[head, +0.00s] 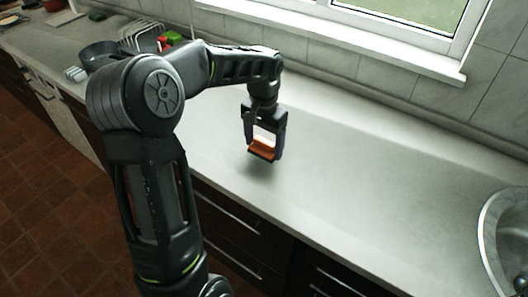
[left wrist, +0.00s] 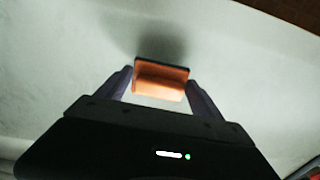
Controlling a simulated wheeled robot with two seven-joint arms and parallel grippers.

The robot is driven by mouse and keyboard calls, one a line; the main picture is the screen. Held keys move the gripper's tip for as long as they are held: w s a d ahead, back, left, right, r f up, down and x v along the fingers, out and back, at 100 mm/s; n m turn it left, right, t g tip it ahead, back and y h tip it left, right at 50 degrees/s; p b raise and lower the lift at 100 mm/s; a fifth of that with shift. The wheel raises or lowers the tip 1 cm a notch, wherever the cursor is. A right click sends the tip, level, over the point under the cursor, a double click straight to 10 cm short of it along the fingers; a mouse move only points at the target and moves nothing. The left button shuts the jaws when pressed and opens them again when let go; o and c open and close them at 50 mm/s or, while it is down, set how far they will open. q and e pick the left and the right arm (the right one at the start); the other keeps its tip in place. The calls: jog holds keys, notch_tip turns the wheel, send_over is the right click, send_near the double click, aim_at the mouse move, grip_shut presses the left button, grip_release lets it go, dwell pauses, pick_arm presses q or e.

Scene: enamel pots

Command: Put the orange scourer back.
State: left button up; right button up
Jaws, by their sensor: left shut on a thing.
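The orange scourer (head: 262,150) is a small orange block with a dark face. My left gripper (head: 263,153) is shut on it, with one finger at each side. The scourer hangs above the light worktop, and a soft shadow lies beneath it. The left wrist view also shows the scourer (left wrist: 160,80) between the two fingertips, its dark face turned away from the camera. My right gripper does not show in either view.
The grey worktop (head: 350,190) is clear around the gripper. A metal sink (head: 490,240) is at the right edge. A white wire rack (head: 140,35), a dark pan (head: 98,54) and a red bowl (head: 54,5) stand at the far left. A window sill runs along the back wall.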

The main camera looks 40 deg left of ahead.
aim_at(264, 148)
pick_arm(q)
jog(key=shift+f, duration=1.85)
jog(key=shift+f, duration=0.2)
jog(key=o, duration=1.3)
notch_tip(264, 148, up, 12)
jog(key=shift+s+r, duration=0.1)
jog(key=shift+r, duration=0.15)
